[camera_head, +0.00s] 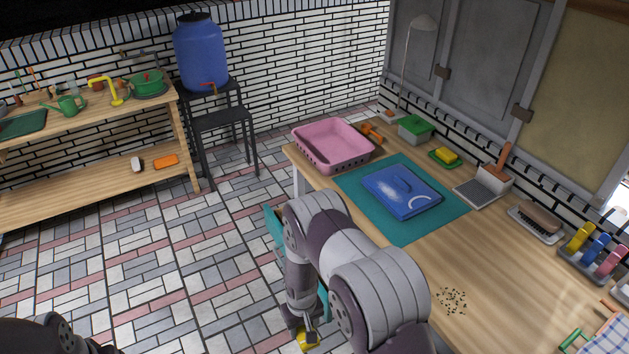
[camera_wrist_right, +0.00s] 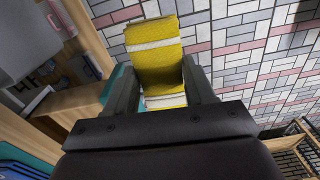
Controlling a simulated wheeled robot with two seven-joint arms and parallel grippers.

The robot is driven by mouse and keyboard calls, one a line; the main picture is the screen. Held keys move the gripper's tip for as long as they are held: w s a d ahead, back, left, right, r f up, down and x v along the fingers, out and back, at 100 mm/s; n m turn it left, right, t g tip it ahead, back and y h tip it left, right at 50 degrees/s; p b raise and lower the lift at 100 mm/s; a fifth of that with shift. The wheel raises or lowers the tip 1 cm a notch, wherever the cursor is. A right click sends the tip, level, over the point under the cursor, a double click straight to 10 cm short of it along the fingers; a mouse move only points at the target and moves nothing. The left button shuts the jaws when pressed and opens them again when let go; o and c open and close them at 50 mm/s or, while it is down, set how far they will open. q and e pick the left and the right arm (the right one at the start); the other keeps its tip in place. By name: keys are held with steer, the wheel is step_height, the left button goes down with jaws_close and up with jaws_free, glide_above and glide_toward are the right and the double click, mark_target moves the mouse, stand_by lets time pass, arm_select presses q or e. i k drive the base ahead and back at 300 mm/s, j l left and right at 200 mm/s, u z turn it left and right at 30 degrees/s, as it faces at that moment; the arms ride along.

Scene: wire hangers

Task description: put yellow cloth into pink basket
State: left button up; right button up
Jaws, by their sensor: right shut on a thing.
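My right gripper (camera_head: 304,331) hangs low beside the table's left edge, over the floor side. It is shut on the yellow cloth (camera_head: 308,342), of which only a small piece shows in the head view. In the right wrist view the yellow cloth (camera_wrist_right: 155,66), with white stripes, sits between the two fingers and sticks out past them. The pink basket (camera_head: 332,143) stands at the far left corner of the table, open and looking empty. My right gripper is well apart from it, on the near side. My left gripper is out of view; only part of that arm shows.
A blue flat object (camera_head: 402,190) lies on a teal mat (camera_head: 437,229) in front of the basket. Orange item (camera_head: 371,133), green-lidded box (camera_head: 415,128), yellow sponge (camera_head: 446,155) and dustpan (camera_head: 480,191) line the back. Dark crumbs (camera_head: 452,300) lie near right. Floor on the left is clear.

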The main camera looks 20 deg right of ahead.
mark_target(332, 152)
steer(key=i, duration=3.15)
steer(key=i+j+z, duration=0.1)
steer(key=i+z, duration=0.3)
steer(key=i+j+z, duration=0.25)
steer(key=i+z, duration=0.2)
steer(key=i+j+z, duration=0.8)
steer(key=i+j, duration=0.1)
steer(key=j, duration=0.1)
